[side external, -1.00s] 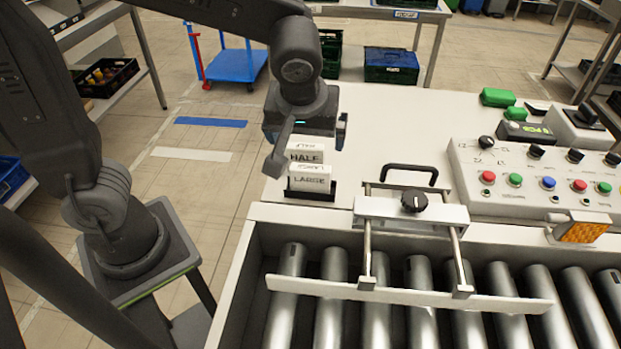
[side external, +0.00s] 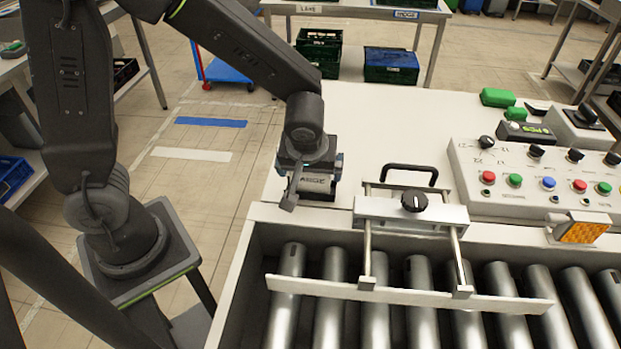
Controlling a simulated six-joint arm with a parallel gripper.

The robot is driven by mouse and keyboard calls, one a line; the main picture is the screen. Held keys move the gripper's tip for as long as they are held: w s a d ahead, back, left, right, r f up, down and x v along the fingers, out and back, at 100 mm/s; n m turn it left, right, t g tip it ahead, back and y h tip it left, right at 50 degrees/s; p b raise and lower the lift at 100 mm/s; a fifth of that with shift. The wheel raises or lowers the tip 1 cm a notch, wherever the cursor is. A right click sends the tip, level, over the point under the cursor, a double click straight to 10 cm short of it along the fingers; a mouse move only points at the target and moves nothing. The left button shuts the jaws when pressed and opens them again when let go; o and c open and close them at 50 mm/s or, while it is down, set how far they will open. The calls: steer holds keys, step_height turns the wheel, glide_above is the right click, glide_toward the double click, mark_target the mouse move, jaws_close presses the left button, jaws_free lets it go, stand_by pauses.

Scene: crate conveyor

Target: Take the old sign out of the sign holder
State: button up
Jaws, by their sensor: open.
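My gripper (side external: 313,190) is low over the sign holder at the left front of the white table. Its jaws are open, with one finger on each side of the signs. The gripper body hides the tops of the signs and most of the dark sign holder. I cannot tell whether the fingers touch a sign.
A guide bar with a black handle (side external: 409,168) and knob stands right of the gripper, above the conveyor rollers (side external: 375,314). A button panel (side external: 538,178) is farther right. The table (side external: 400,120) behind the gripper is clear.

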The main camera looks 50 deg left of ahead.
steer(key=shift+x, duration=0.85)
steer(key=shift+c, duration=0.3)
steer(key=shift+r, duration=0.1)
steer(key=c, duration=0.7)
